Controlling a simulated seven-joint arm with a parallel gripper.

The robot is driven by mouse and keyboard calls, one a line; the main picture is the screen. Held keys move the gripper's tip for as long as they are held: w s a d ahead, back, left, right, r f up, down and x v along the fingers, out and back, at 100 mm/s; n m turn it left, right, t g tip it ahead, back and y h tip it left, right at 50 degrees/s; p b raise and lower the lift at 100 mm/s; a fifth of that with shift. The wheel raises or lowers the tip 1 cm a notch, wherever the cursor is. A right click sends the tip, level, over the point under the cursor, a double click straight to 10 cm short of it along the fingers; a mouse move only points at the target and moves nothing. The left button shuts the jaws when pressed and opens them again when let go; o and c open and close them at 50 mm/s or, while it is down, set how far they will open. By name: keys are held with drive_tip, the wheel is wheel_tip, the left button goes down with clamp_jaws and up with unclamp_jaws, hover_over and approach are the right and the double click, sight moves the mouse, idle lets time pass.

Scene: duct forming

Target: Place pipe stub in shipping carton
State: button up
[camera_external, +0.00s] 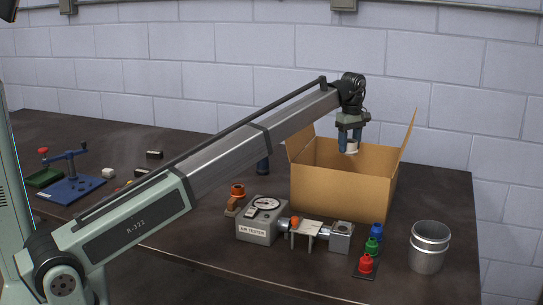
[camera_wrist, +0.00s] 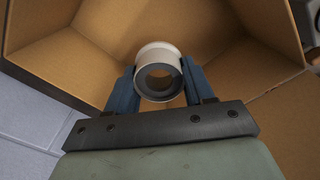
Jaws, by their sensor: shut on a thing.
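The shipping carton (camera_external: 343,192) is an open brown cardboard box with raised flaps at the table's back right. Its inner walls and floor (camera_wrist: 215,22) fill much of the wrist view. My gripper (camera_external: 350,142) is above the carton's opening, pointing down. Its blue fingers are shut on the pipe stub (camera_external: 351,148), a short white ring-shaped piece. In the wrist view the pipe stub (camera_wrist: 158,52) sits between the two fingers (camera_wrist: 160,85), with its dark round opening facing the camera. No contact between the stub and the carton is visible.
A grey air tester (camera_external: 262,221) with a gauge stands before the carton. Blue, green and red fittings (camera_external: 372,246) and a metal cylinder (camera_external: 429,248) are at the right. A blue stand (camera_external: 72,186) is at the far left. Carton flaps (camera_external: 408,135) rise beside my gripper.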

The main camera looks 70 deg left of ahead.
wheel_tip(320, 180, down, 17)
drive_tip(key=shift+r, duration=0.1)
idle(0.6)
drive_tip(key=shift+f, duration=0.2)
drive_tip(key=o, duration=1.1)
drive_tip(key=shift+c, duration=0.2)
wheel_tip(320, 180, up, 12)
drive_tip(key=shift+r, duration=0.2)
